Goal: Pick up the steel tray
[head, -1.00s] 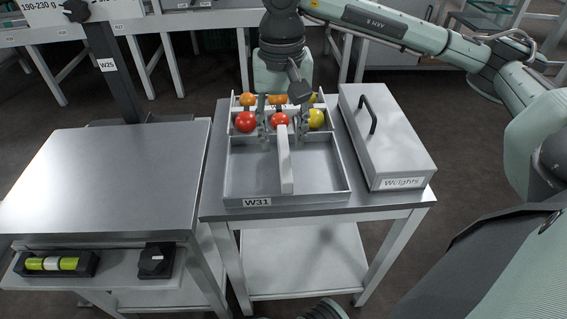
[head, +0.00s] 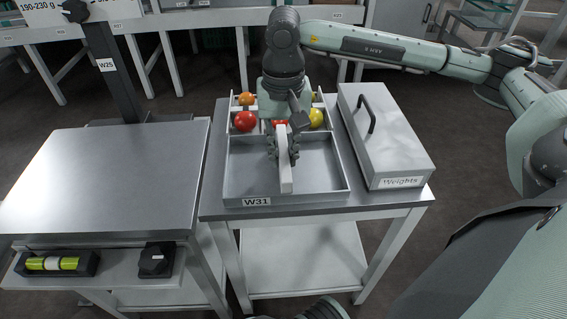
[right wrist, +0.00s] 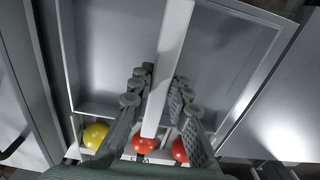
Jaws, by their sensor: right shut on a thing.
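The steel tray (head: 245,170), labelled W31, rests on a small steel-topped stand. A pale handle bar (head: 285,178) runs along its middle. My right gripper (head: 284,153) has come from above and is shut on this handle bar. In the right wrist view its fingers (right wrist: 160,90) lie on both sides of the bar (right wrist: 166,65). The tray's back part is divided into small cells with tomatoes: a red one (head: 245,121), a yellow one (head: 316,118) and an orange one (head: 247,99) show. My right gripper hides part of the cells. My left gripper is not in view.
A grey box marked Weights (head: 385,135), with a dark handle, stands close at the tray's right. A bare steel table (head: 110,180) stands at the left, with a dark post behind it. The tray's front section is empty.

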